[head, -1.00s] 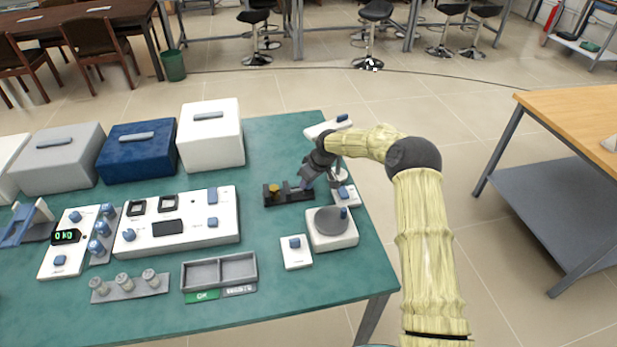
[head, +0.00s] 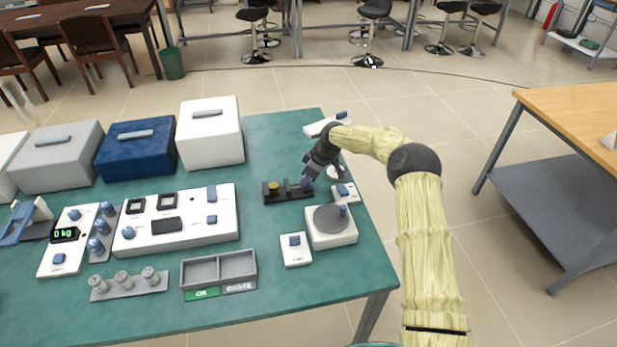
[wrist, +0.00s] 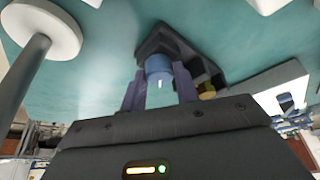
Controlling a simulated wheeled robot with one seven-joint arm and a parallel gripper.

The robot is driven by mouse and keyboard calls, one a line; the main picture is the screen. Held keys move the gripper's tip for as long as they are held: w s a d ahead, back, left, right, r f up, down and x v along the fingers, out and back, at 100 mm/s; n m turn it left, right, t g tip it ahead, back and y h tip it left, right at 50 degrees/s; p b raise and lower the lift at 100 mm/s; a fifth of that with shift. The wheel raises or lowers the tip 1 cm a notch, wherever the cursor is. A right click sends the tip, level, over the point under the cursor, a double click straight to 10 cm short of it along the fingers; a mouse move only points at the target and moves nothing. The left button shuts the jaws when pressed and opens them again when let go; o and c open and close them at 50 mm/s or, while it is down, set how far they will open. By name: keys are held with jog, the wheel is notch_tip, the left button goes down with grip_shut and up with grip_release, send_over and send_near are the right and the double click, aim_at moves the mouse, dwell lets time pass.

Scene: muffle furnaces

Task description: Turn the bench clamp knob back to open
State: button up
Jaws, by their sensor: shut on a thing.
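The bench clamp (head: 280,192) is a dark block on the green table, with a brass-coloured piece (head: 273,187) at its left end. In the wrist view the clamp (wrist: 208,68) lies beyond my fingers, with the brass piece (wrist: 207,91) at right. Its blue knob (wrist: 159,68) sits between my two purple fingertips. My gripper (wrist: 160,90) is shut on the knob; a short white mark shows on the knob. In the head view my gripper (head: 308,181) is at the clamp's right end and hides most of the knob.
Close by stand a white device with a round grey plate (head: 330,218), a small white switch box (head: 295,249) and a two-part grey tray (head: 220,269). White (head: 210,135) and blue (head: 141,152) boxes stand at the back left. A round white disc on a post (wrist: 40,30) is left in the wrist view.

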jog(key=o, duration=1)
jog(key=shift+d, duration=0.1)
jog(key=shift+c, duration=0.2)
jog(key=shift+d+r, duration=0.2)
jog(key=shift+r, duration=0.2)
jog(key=shift+b+v, duration=0.7)
jog(key=shift+v, duration=0.5)
jog(key=s+d, duration=0.1)
jog(key=d, duration=0.2)
jog(key=s+d+b, duration=0.1)
jog(key=s+d, duration=0.1)
jog(key=d, duration=0.2)
jog(key=s+d, duration=0.1)
jog(key=d, duration=0.3)
jog(key=shift+s+f+b, duration=0.1)
jog(key=shift+s+b, duration=0.15)
jog(key=shift+b, duration=0.1)
